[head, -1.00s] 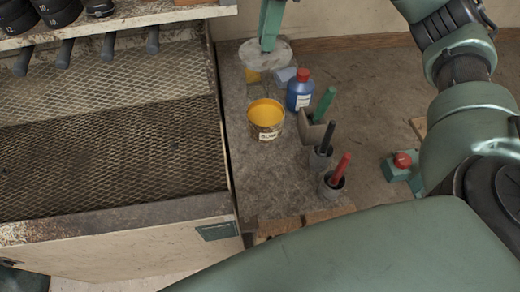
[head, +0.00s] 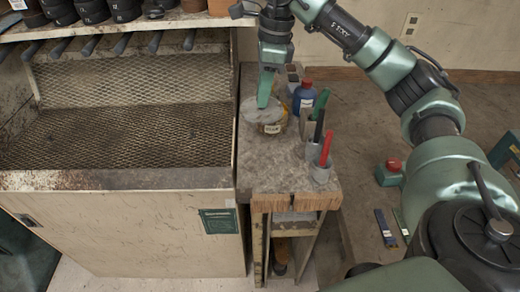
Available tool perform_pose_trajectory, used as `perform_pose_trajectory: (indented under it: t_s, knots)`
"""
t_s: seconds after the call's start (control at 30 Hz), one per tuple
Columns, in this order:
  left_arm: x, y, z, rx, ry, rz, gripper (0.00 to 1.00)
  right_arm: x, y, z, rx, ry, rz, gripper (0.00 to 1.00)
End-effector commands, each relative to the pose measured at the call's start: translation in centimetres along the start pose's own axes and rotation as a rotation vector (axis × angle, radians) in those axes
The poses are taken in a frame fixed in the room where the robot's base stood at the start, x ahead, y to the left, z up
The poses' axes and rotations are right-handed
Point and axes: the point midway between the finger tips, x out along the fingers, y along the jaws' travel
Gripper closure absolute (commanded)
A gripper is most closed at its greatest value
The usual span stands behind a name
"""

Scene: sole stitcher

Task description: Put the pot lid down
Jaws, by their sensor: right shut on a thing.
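My right gripper (head: 264,104) reaches down from the top of the head view and is shut on the pale, round pot lid (head: 251,113). The lid lies over the mouth of the glue pot (head: 271,129), whose labelled front shows below the lid's edge. The yellow inside of the pot is hidden by the lid. I cannot tell whether the lid rests on the rim or hangs just above it. My left gripper is not in view.
The pot stands on a narrow grey bench (head: 268,170). To its right are a blue bottle (head: 304,97) with a red cap, a green handle (head: 321,103), a black handle (head: 319,128) and a red handle (head: 326,149) in holders. A mesh-lined booth (head: 120,130) is at left.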

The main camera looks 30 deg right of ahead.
Motion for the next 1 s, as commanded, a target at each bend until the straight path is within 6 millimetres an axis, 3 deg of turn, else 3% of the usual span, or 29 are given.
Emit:
perform_pose_trajectory:
  t_s: [0.03,0.17,0.4,0.57,0.83,1.0]
  knots:
    - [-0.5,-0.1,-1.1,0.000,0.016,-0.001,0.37,1.3,0.1,-0.4,0.001,0.006,0.004,1.00]
    - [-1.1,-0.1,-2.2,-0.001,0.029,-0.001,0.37,4.7,0.2,-0.9,0.001,0.006,0.005,1.00]
    - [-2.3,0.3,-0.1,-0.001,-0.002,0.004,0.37,9.9,0.1,-1.6,0.000,0.003,0.002,1.00]
    - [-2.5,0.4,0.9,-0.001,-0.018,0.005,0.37,11.4,0.0,-1.8,0.001,0.000,0.000,1.00]
    - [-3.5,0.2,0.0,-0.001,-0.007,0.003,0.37,14.9,0.1,-2.3,0.000,0.001,0.002,1.00]
    - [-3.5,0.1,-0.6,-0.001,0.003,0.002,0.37,15.7,0.0,-2.4,-0.001,-0.001,-0.001,1.00]
